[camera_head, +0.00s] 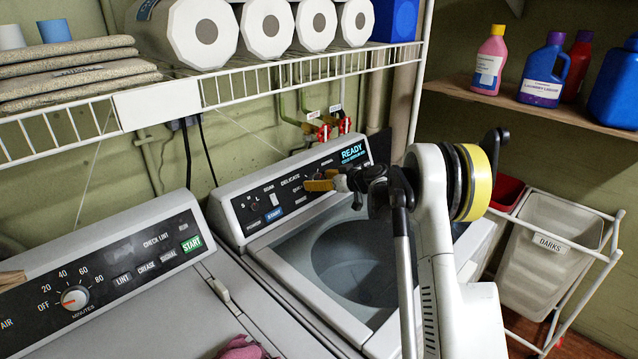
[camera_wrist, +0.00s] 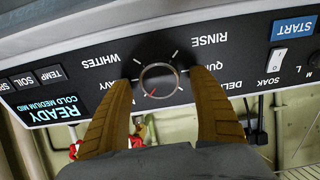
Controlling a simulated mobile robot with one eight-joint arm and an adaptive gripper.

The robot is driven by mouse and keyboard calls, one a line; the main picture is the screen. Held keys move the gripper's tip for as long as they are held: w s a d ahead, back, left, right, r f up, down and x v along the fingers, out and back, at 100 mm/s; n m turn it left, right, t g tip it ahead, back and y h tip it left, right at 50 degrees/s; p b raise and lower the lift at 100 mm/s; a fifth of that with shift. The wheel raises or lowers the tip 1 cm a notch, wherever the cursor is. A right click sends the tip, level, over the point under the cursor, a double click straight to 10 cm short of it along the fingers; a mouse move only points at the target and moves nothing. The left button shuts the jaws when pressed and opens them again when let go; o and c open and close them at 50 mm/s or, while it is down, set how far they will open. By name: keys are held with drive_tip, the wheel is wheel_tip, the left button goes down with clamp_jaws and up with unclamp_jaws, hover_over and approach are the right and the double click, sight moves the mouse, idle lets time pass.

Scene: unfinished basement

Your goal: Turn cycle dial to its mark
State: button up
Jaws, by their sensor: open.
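The cycle dial (camera_wrist: 160,80) is a dark round knob with a pale rim on the washer's black control panel (camera_wrist: 235,50). Its red pointer line points to the lower left in the wrist view, where the panel lettering is upside down. WHITES, RINSE and partly covered QUICK, DELICATE and HEAVY labels surround it. My gripper (camera_wrist: 160,76) is open, with one tan finger on each side of the dial; contact cannot be told. In the head view my gripper (camera_head: 318,184) is at the washer panel and covers the dial.
The washer's display (camera_head: 353,153) reads READY. The open washer tub (camera_head: 355,262) lies below the panel. A wire shelf (camera_head: 270,85) with paper rolls hangs above. A dryer (camera_head: 100,275) stands at left, with its own dial (camera_head: 75,298). A hamper (camera_head: 545,250) stands at right.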

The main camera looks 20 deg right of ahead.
drive_tip(key=shift+w+a, duration=0.1)
drive_tip(key=shift+w, duration=0.05)
drive_tip(key=c, duration=1.2)
drive_tip(key=m, duration=0.4)
drive_tip(key=shift+m, duration=0.3)
drive_tip(key=m, duration=0.4)
drive_tip(key=shift+b, duration=0.35)
drive_tip(key=shift+m, duration=0.3)
